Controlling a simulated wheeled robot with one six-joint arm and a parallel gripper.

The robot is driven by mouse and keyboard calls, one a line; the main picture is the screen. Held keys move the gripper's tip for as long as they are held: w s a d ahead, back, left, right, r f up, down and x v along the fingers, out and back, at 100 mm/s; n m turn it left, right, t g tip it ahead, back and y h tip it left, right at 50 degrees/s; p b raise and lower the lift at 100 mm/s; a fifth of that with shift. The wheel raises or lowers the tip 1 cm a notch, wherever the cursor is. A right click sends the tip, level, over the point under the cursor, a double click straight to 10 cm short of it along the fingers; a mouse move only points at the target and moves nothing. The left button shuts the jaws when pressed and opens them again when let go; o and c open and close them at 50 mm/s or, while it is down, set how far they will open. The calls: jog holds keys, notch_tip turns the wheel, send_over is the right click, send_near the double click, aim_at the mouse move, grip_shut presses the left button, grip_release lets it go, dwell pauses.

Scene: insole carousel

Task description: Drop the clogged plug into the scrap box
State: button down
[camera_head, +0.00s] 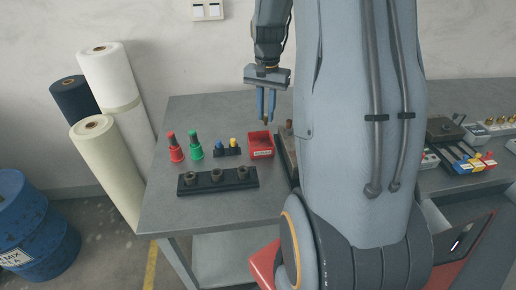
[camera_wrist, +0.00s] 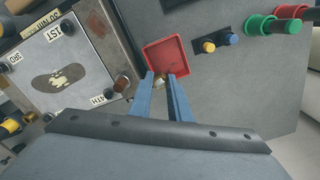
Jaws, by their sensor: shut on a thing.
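My gripper (camera_head: 266,108) points down over the grey table and is shut on a small brass-coloured plug (camera_head: 266,122). In the wrist view the plug (camera_wrist: 159,82) shows between the blue fingertips of my gripper (camera_wrist: 161,77). Whether it is clogged cannot be told. The scrap box (camera_head: 261,153) is a small open red tray with a label on its front. In the head view the plug hangs just above its back edge. In the wrist view the box (camera_wrist: 150,49) lies just beyond the fingertips, and its visible floor looks bare.
A metal fixture plate (camera_wrist: 96,29) with labels and an insole-shaped mark adjoins the box. A black holder with blue and yellow pieces (camera_head: 228,152), red and green bottle-like items (camera_head: 176,154), and a black block with three sockets (camera_head: 217,187) stand nearby.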

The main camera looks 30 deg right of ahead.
jog(key=shift+f+b, duration=0.75)
jog(key=shift+f, duration=0.5)
jog(key=c, duration=1.6)
grip_release()
jog(key=shift+o, duration=0.2)
jog(key=shift+r+b, duration=0.95)
jog(key=shift+r, duration=3)
